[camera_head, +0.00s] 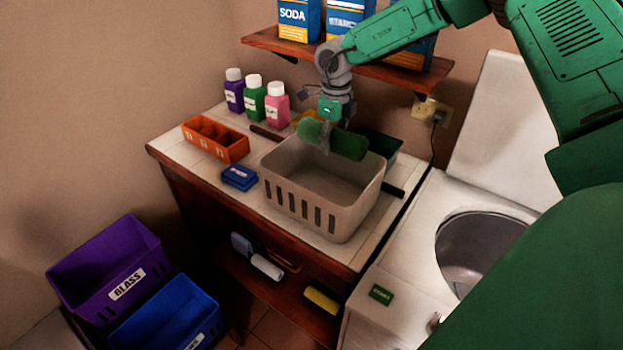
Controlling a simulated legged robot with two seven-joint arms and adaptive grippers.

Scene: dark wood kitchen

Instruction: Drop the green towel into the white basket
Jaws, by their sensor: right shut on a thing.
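The white basket (310,208) stands on the tiled counter, its slotted side facing me, and its inside looks empty. My right gripper (330,128) reaches in from the upper right and points down over the back part of the basket. It is shut on the green towel (349,145), which hangs at about the height of the back rim, spread to both sides of the fingers. The fingertips are partly hidden by the towel. I cannot tell whether the towel touches the rim. My left gripper is not in view.
An orange divided box (215,139) and a blue box (239,177) sit left of the basket. Purple, green and pink bottles (254,98) stand behind. A shelf (400,70) with boxes hangs above. An open washer (490,245) is at right; purple (105,265) and blue bins are lower left.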

